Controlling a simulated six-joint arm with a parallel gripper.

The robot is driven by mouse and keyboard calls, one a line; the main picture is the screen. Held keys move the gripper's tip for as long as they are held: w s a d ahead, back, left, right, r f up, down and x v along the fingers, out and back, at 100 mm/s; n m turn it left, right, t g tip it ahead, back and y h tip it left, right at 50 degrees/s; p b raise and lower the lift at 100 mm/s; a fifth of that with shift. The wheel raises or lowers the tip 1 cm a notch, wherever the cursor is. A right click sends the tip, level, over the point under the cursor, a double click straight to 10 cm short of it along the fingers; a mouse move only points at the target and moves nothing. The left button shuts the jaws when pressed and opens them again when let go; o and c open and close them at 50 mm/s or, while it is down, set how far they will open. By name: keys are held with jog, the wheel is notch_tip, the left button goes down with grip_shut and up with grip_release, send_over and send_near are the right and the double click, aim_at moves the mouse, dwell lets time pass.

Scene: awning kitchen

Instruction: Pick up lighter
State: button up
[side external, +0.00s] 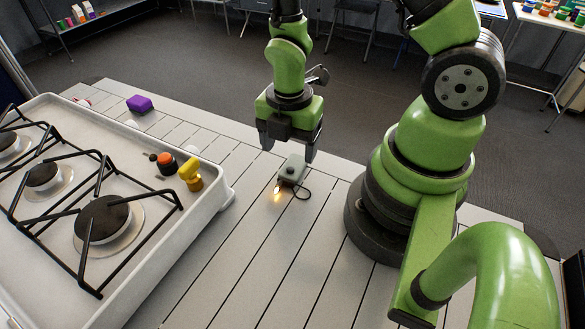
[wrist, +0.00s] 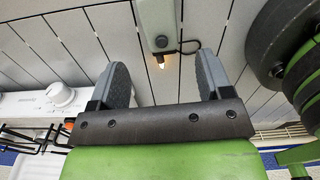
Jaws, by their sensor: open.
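The lighter appears to be a small grey box-shaped device (side external: 292,169) with a dark knob, a glowing orange tip and a thin black loop at its side. It lies on the pale slatted table (side external: 245,235). My gripper (side external: 289,153) points down near the lighter, open and with nothing between its fingers. In the wrist view, the lighter (wrist: 157,22) is beyond the open fingertips of my gripper (wrist: 163,68), roughly between their lines and cut off by the top edge. Its lit tip points towards the gripper. I cannot tell the exact height gap.
A white gas stove (side external: 140,262) with black grates stands at the left. A purple block (side external: 140,103) lies further back. The slats in front of the lighter are clear.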

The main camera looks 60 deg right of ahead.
aim_at(292, 166)
jog(key=shift+s+d+f, duration=0.1)
jog(key=shift+f, duration=1.4)
jog(key=shift+d+f, duration=0.1)
jog(key=shift+f, duration=1.4)
jog(key=c, duration=1)
